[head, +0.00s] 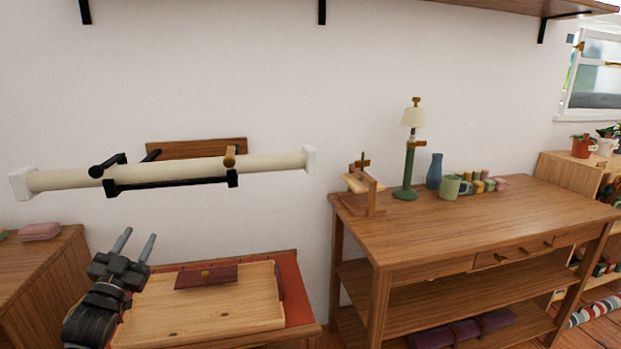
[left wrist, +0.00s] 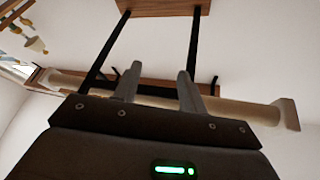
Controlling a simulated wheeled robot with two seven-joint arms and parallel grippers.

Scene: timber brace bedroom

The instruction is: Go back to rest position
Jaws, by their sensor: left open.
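My left gripper (head: 135,243) is open and empty at the lower left of the head view. Its two grey fingers point up, apart from each other, below a cream roll with white end caps (head: 200,174) held on a black wall bracket (head: 170,184). In the left wrist view the open fingers (left wrist: 157,85) overlap the cream roll (left wrist: 240,109) in the picture, with nothing visible between them. I cannot tell the distance from fingers to roll. My right gripper is not in view.
A small wooden table (head: 215,312) with a dark red item (head: 206,277) stands beside my left gripper. A cabinet (head: 38,265) stands at the left. A workbench (head: 470,225) with a lamp (head: 411,150) and cups stands at the right. A shelf (head: 420,6) is overhead.

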